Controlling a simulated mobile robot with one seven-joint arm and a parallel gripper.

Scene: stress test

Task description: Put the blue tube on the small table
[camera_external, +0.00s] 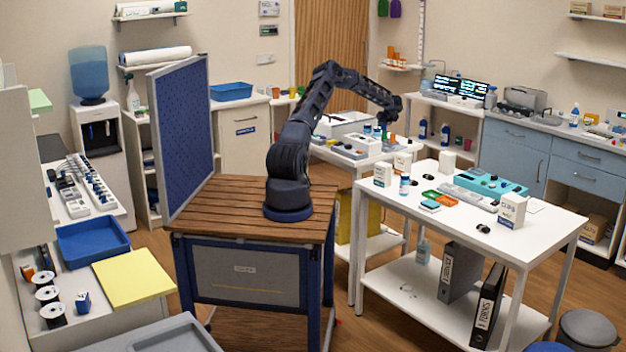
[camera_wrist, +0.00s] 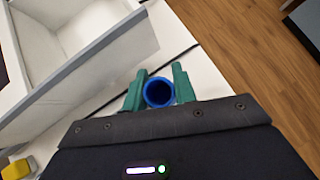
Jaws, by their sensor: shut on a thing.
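The blue tube (camera_wrist: 159,93) shows in the wrist view as a round, open-ended cylinder seen end-on. The two green fingers of my gripper (camera_wrist: 159,86) are shut on it, one on each side. In the external view my gripper (camera_external: 383,129) hangs from the arm over the white table at the back (camera_external: 343,159); the tube is too small to make out clearly there. A larger white table (camera_external: 463,208) stands to the right of it. I cannot tell which of these is called the small table. The tube's lower part is hidden in the wrist view.
In the wrist view an open white box with grey edges (camera_wrist: 93,57) lies left of the tube, with wood floor (camera_wrist: 235,45) to the right. In the external view a teal case (camera_external: 490,184) and several small cartons stand on the larger table. A blue panel (camera_external: 182,137) stands left of my arm.

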